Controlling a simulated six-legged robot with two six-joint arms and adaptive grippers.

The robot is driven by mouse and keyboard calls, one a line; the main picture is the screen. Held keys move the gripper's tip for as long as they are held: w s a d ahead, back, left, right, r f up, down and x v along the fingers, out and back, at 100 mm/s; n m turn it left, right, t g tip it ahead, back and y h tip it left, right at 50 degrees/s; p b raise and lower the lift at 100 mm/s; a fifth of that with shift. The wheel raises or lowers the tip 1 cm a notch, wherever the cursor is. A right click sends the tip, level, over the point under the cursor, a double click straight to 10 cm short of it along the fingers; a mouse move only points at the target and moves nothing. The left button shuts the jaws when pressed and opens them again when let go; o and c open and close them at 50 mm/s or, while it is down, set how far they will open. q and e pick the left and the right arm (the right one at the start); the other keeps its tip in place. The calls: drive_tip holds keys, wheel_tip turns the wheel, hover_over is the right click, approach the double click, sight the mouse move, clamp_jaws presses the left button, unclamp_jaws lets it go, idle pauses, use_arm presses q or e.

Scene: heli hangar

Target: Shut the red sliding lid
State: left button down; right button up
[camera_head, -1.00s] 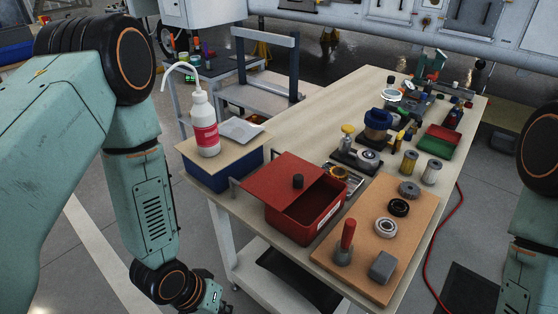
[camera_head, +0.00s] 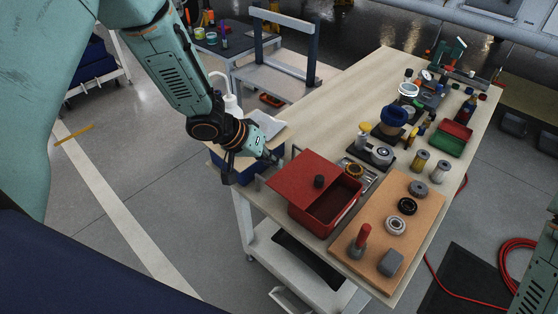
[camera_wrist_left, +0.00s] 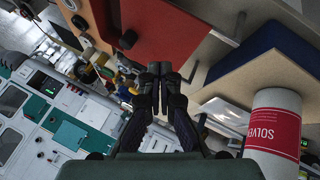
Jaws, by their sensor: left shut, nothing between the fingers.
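The red sliding lid (camera_head: 300,174) lies on the red box (camera_head: 312,221) on the bench and carries a dark round knob (camera_head: 319,181). The lid is partly open: the box's right part is uncovered and the lid juts out to the left. My left gripper (camera_head: 275,157) is shut and empty, just off the lid's far left side, with no clear contact. In the left wrist view its fingertips (camera_wrist_left: 160,69) point at the red lid (camera_wrist_left: 168,25), and the knob (camera_wrist_left: 128,39) shows beyond them. My right gripper is out of view.
A solvent bottle (camera_wrist_left: 272,128) stands close to my left wrist, on a board over a blue bin (camera_head: 240,176). An orange-brown board (camera_head: 375,240) with several parts lies right of the box. Several tools and parts crowd the bench (camera_head: 350,93) behind.

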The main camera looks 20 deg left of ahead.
sight(313, 181)
use_arm(q)
drive_tip(key=b+x, duration=0.1)
drive_tip(key=x, duration=0.7)
drive_tip(key=shift+d+f, duration=0.15)
drive_tip(key=shift+w+d, duration=0.2)
drive_tip(key=shift+d, duration=1.65)
drive_tip(key=shift+a+r, duration=0.1)
drive_tip(key=shift+r, duration=0.1)
drive_tip(key=shift+s, duration=0.1)
